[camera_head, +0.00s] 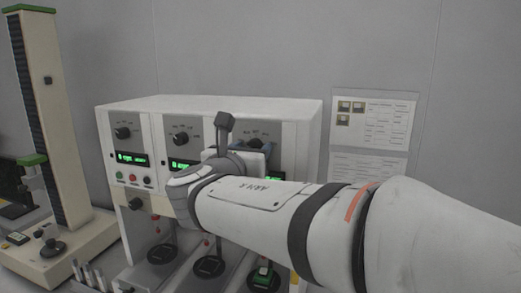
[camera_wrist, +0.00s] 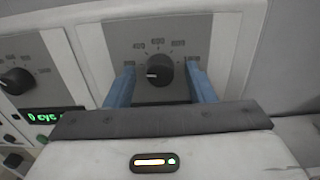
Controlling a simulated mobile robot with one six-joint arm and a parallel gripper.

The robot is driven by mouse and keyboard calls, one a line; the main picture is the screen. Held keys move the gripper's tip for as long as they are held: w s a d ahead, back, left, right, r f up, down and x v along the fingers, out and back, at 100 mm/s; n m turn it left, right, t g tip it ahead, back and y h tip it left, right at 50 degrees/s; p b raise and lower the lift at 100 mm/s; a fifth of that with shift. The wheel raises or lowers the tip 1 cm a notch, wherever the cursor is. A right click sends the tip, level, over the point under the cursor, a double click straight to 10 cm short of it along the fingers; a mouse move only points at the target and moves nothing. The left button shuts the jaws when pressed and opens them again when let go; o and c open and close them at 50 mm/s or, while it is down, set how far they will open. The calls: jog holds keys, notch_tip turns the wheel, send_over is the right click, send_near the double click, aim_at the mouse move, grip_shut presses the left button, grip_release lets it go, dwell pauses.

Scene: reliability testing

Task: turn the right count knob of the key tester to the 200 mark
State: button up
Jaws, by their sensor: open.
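The key tester (camera_head: 215,104) is a white cabinet with three grey panels, each with a black dial. The right count knob (camera_wrist: 160,70) is black with a white pointer line towards its left, slightly downward. Small numbers arc above it; the outer left and right ones are close to the fingers and hard to read. My gripper (camera_wrist: 161,66) is open, its two blue fingers on either side of the knob, with visible gaps. In the head view my gripper (camera_head: 254,146) is in front of the right panel and hides most of that knob.
The middle knob (camera_head: 180,138) and left knob (camera_head: 123,133) sit above green displays. Round black pads (camera_head: 208,267) lie in bays below. A tall test stand (camera_head: 45,120) stands at left. A notice sheet (camera_head: 372,120) hangs on the wall at right.

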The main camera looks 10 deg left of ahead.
jog(key=s+b, duration=0.2)
jog(key=s, duration=0.5)
jog(key=shift+s+a, duration=0.3)
jog(key=shift+s, duration=0.1)
